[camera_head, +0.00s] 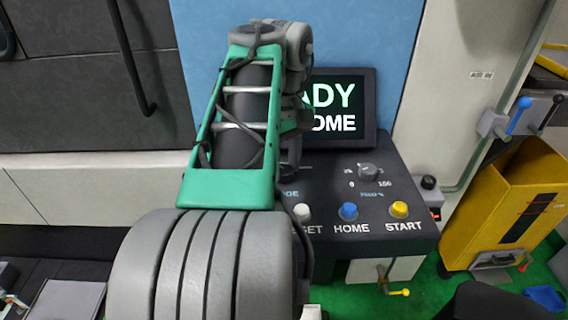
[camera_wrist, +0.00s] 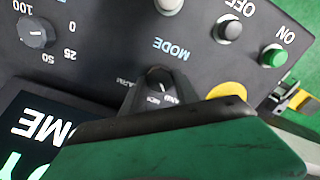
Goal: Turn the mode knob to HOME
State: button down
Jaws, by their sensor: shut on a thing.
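In the wrist view, which looks at the panel upside down, the black mode knob (camera_wrist: 159,76) sits below the MODE label. My gripper (camera_wrist: 160,92) is shut on this knob, with a dark finger on each side. A pale pointer line shows on the knob, but which label it points to cannot be told; the small lettering around it is partly covered. In the head view my arm covers the mode knob and my gripper.
The screen (camera_head: 340,97) behind the panel is partly hidden; "ADY" and "OME" show. The feed knob (camera_head: 368,171), blue HOME button (camera_head: 348,211), yellow START button (camera_head: 399,209) and a white button (camera_head: 302,212) are on the panel. A yellow bin (camera_head: 470,225) stands right.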

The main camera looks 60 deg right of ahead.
aim_at(285, 169)
jog(key=shift+m, duration=0.3)
jog(key=m, duration=0.4)
jog(key=shift+m, duration=2)
jog(key=c, duration=0.9)
grip_release()
notch_tip(285, 169, up, 8)
jog(key=p, duration=0.7)
jog(key=shift+f, duration=0.15)
